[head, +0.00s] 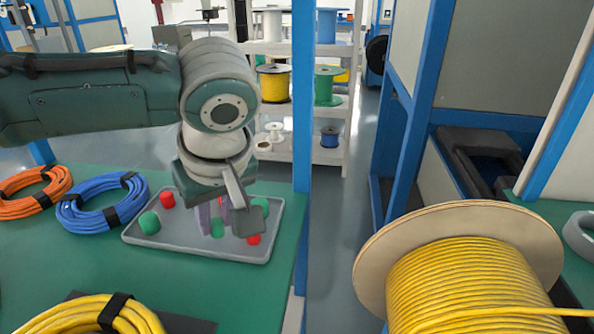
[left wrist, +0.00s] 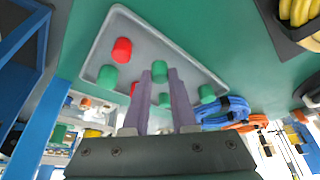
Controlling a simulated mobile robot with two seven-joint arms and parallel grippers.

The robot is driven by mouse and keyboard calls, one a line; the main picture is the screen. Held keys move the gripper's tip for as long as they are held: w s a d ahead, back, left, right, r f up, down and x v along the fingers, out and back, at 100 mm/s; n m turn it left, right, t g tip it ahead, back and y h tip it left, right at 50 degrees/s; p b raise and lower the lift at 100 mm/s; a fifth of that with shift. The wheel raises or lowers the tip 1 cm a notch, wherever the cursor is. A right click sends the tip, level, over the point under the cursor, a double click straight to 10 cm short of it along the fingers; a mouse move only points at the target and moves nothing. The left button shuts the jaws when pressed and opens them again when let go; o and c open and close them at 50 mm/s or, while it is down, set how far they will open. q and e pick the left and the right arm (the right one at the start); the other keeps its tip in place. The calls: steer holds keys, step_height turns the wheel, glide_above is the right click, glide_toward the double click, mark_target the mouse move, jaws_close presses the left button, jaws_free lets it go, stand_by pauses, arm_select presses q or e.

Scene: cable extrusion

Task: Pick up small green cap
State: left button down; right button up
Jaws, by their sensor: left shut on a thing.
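My left gripper (head: 216,222) reaches down over the grey tray (head: 148,240) on the green table. Its purple fingers are shut on a small green cap (head: 217,229). In the left wrist view this green cap (left wrist: 159,72) sits between the fingertips. I cannot tell whether it is clear of the tray floor. Another green cap (head: 149,223) is at the tray's left, and one more (head: 260,204) is at the right, partly behind the gripper. My right gripper is not in view.
Red caps lie in the tray, one at the back left (head: 167,200) and one at the front right (head: 253,239). Blue (head: 100,203) and orange (head: 32,190) cable coils lie left of the tray. A large yellow cable spool (head: 470,270) stands to the right.

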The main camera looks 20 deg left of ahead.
arm_select(q)
step_height(320, 180, up, 3)
steer(key=shift+f+p, duration=0.15)
steer(key=shift+p, duration=0.3)
steer(key=s+d+p, duration=0.1)
steer(key=s+d, duration=0.8)
steer(key=d, duration=0.6)
steer(key=shift+s+d+f+p, duration=0.2)
steer(key=shift+p, duration=0.2)
